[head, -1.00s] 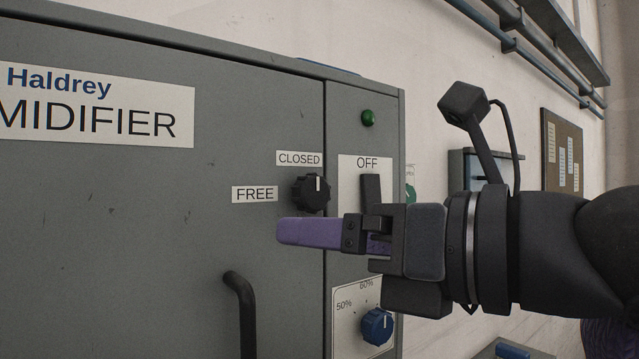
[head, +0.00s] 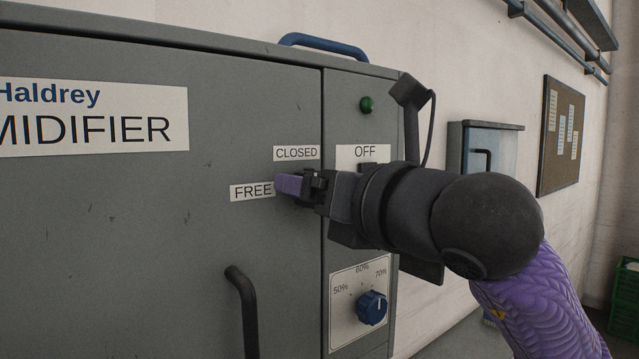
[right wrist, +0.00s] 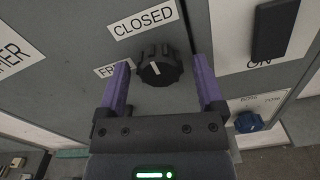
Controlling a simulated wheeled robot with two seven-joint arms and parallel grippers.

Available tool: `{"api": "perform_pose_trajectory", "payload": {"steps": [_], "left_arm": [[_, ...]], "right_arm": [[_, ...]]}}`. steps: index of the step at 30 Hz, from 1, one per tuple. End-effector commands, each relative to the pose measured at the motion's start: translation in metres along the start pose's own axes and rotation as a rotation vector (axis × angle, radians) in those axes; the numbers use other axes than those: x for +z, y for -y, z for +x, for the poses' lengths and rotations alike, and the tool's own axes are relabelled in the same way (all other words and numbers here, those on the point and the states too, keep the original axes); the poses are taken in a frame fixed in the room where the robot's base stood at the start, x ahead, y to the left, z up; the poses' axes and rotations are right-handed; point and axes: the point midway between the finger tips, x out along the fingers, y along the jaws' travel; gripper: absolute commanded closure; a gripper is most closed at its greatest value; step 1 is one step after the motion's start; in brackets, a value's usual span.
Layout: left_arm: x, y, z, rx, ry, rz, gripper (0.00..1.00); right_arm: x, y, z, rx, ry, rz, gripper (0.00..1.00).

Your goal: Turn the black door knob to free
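The black door knob (right wrist: 160,68) sits on the grey cabinet door, below the CLOSED label (right wrist: 143,19) and beside the FREE label (right wrist: 113,69). Its white mark points up toward CLOSED in the right wrist view. My right gripper (right wrist: 163,80) is open, with one purple finger on each side of the knob and visible gaps between. In the head view my right gripper (head: 289,185) hides the knob. The FREE label (head: 252,191) and CLOSED label (head: 297,153) show there. My left gripper is not in view.
A black door handle (head: 241,310) stands out below the knob. To the right are a blue dial (head: 371,306), a green lamp (head: 366,104) and a black switch, which shows in the right wrist view (right wrist: 274,30).

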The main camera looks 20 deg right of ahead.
Motion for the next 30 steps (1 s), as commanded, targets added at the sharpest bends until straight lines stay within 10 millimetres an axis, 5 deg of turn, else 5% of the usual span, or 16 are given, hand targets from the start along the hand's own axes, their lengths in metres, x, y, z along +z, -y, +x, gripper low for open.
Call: {"api": "perform_pose_trajectory", "payload": {"steps": [1,12,30], "left_arm": [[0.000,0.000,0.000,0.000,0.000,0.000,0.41],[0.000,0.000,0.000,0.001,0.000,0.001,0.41],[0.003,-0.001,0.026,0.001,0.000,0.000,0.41]], "right_arm": [[0.000,0.000,0.000,0.000,0.000,0.000,0.26],[0.000,0.000,0.000,0.000,0.000,0.000,1.00],[-0.003,0.000,-0.001,0.000,0.002,-0.266,1.00]]}}
